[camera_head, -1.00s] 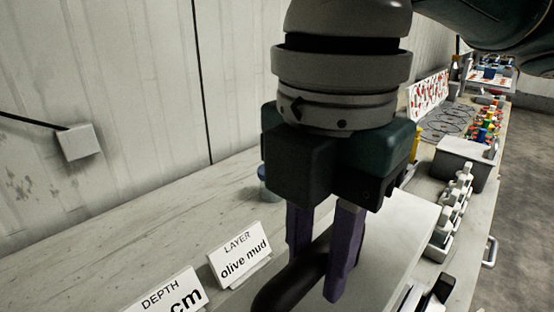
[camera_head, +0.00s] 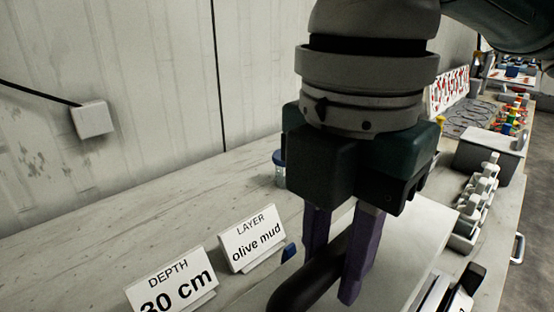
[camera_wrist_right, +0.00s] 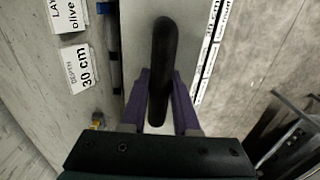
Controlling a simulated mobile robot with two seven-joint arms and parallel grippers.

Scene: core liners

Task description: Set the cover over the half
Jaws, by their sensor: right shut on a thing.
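My right gripper (camera_head: 334,272) is shut on a thick black bar handle (camera_head: 295,285), with one purple finger on each side of it. In the right wrist view, the handle (camera_wrist_right: 162,40) runs lengthwise between the fingers (camera_wrist_right: 160,84). A pale flat panel (camera_head: 420,228), which looks like the cover, lies below the handle. It also shows in the wrist view (camera_wrist_right: 136,35). The half cannot be made out; the panel and my gripper may hide it. Whether the panel touches anything beneath it cannot be told. My left gripper is not in view.
Cards reading "olive mud" (camera_head: 252,240) and "30 cm" (camera_head: 172,287) stand left of the panel. A blue-lidded jar (camera_head: 279,170) stands behind. A rack of white-topped bottles (camera_head: 473,210) and a dark bin (camera_head: 488,158) are at right. The bench's back left is clear.

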